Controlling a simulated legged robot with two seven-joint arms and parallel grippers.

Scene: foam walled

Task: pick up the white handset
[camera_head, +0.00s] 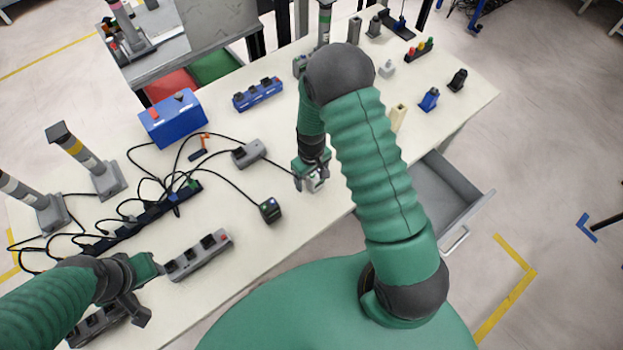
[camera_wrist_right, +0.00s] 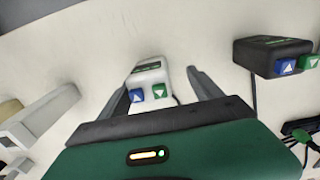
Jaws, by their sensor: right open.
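The white handset (camera_head: 314,184) lies on the table near its front edge, under my right gripper (camera_head: 312,178). In the right wrist view the white handset (camera_wrist_right: 149,84) shows a blue up button and a green down button. It sits between the two spread fingers of my right gripper (camera_wrist_right: 158,92), with a gap visible on its right side. The right gripper is open. My left gripper (camera_head: 148,290) is at the lower left, beside a grey socket strip; its jaws are too unclear to judge.
A dark handset (camera_head: 271,209) with similar buttons stands left of the white one; it also shows in the wrist view (camera_wrist_right: 272,56). Black cables run over the left table. A grey socket strip (camera_head: 198,255), a blue box (camera_head: 173,118) and an open drawer (camera_head: 445,190) are nearby.

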